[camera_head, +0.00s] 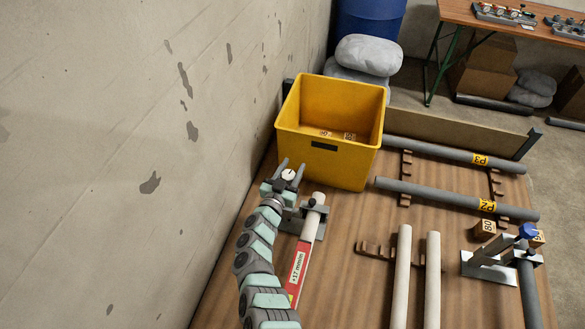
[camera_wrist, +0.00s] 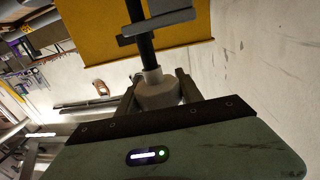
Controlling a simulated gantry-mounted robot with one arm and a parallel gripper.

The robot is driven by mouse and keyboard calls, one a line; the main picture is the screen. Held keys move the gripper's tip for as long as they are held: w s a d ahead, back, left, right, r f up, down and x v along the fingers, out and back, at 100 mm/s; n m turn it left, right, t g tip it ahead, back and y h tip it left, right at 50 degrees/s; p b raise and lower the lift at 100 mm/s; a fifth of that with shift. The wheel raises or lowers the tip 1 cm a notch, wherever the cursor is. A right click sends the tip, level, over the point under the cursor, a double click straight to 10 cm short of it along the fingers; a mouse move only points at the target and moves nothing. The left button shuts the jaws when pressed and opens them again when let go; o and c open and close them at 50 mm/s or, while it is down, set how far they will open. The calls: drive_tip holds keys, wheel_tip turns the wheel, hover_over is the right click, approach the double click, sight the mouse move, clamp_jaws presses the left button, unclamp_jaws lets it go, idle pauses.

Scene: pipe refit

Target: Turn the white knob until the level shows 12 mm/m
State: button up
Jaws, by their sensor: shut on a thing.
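The white knob (camera_head: 288,175) sits between the two fingers of my gripper (camera_head: 287,172), in front of the yellow crate. In the wrist view the knob (camera_wrist: 157,93) shows as a pale round cap on a dark rod, with the fingers (camera_wrist: 158,95) closed on both its sides. The red and white level (camera_head: 296,268) lies along a pale pipe (camera_head: 316,205) just right of my arm. Its label appears to read +17 mm/m. My arm hides part of the knob's bracket and the level's lower end.
The yellow crate (camera_head: 310,155) stands behind my gripper, with the concrete wall (camera_head: 170,130) to the left. Grey pipes (camera_head: 430,192) on wooden rests and a blue-knobbed bracket (camera_head: 490,263) lie to the right. Two pale pipes (camera_head: 401,275) lie nearer; bare tabletop (camera_head: 340,290) shows between them and the level.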

sight(283, 172)
drive_tip(key=shift+n+y, duration=0.3)
drive_tip(key=shift+y, duration=0.2)
